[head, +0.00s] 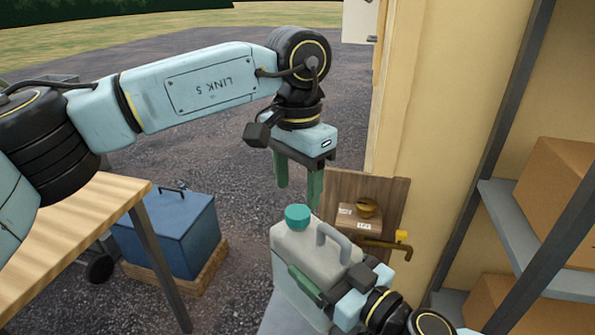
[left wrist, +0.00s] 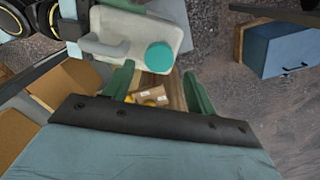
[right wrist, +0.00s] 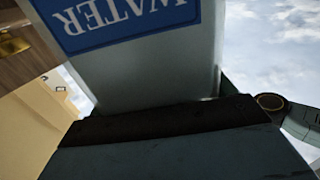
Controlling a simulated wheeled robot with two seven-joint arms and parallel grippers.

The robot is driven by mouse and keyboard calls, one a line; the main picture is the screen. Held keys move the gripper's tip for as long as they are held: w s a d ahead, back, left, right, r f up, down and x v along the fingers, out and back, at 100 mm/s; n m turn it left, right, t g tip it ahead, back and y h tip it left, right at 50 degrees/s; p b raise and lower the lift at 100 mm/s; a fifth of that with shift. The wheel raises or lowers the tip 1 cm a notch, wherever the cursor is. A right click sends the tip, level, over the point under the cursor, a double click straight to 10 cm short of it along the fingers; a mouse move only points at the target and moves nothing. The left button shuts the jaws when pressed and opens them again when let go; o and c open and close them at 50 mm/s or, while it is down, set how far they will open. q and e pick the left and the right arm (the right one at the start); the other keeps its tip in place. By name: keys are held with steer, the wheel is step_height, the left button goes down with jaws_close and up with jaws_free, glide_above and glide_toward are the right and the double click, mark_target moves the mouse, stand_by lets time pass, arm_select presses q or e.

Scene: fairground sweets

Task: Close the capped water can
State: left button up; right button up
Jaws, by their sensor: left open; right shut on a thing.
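The water can (head: 311,261) is a pale grey jerrycan with a moulded handle, standing upright in the head view. Its teal cap (head: 298,216) sits on the neck at the top left; I cannot tell how tight it is. The cap also shows in the left wrist view (left wrist: 159,57). My left gripper (head: 299,197) is open and empty, fingers pointing down, just above and behind the cap. My right gripper (head: 310,285) is shut on the water can's body. The right wrist view shows the can's blue WATER label (right wrist: 125,18) close up.
A wooden table (head: 75,222) is at left, and shelves with cardboard boxes (head: 556,190) at right.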

arm_select(q)
steer(key=n, duration=0.7)
steer(key=shift+r, duration=0.25)
steer(key=n, duration=0.7)
steer(key=shift+r, duration=0.25)
steer(key=n, duration=0.3)
steer(key=shift+r+n, duration=0.1)
steer(key=shift+n, duration=0.3)
steer(key=n, duration=0.3)
steer(key=shift+r+n, duration=0.15)
steer(key=shift+n, duration=0.25)
steer(key=n, duration=0.7)
steer(key=shift+d+r, duration=0.1)
steer(key=shift+r, duration=0.1)
steer(key=n, duration=0.5)
steer(key=shift+r, duration=0.2)
steer(key=n, duration=0.4)
steer(key=shift+r, duration=0.1)
steer(key=n, duration=0.5)
steer(key=shift+r, duration=0.15)
steer(key=n, duration=0.4)
steer(key=shift+r, duration=0.1)
